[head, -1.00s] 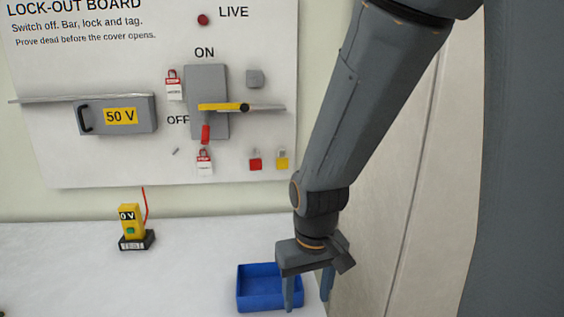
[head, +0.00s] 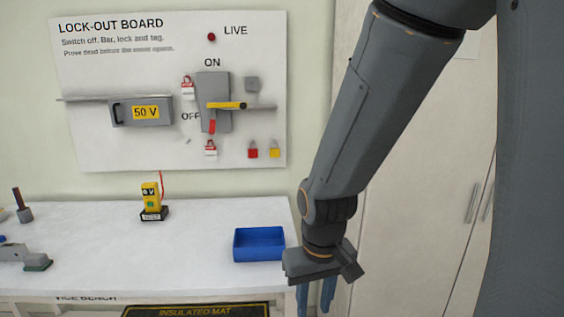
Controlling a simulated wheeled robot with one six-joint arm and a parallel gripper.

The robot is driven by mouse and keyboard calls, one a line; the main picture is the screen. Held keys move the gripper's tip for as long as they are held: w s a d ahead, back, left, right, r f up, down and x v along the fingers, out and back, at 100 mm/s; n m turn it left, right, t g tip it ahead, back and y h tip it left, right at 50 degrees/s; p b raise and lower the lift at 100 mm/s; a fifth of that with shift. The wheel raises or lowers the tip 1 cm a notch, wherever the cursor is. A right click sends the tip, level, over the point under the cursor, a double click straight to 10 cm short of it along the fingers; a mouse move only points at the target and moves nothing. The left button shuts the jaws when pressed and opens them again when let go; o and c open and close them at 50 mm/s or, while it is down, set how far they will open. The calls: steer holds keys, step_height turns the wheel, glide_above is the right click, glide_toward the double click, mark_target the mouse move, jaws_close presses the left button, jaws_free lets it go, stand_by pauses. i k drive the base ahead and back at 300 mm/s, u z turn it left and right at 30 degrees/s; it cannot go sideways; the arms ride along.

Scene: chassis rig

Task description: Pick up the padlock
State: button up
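Two small padlocks hang low on the right of the lock-out board: a red padlock (head: 253,150) and, to its right, a yellow padlock (head: 274,150). The task does not say which one is meant. My gripper (head: 315,298) hangs pointing down at the lower right, well below and to the right of both padlocks. Its two fingers are apart with nothing visible between them. The lower fingertips are near the bottom of the picture.
A blue tray (head: 259,257) sits on the white bench (head: 110,265), left of my gripper. A yellow tester (head: 151,196) stands further left. A cabinet stands right.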

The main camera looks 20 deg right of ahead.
mark_target(274, 153)
steer(key=k, duration=0.3)
steer(key=u, duration=0.9)
steer(key=i, duration=0.55)
steer(key=z, duration=0.9)
steer(key=i, duration=0.5)
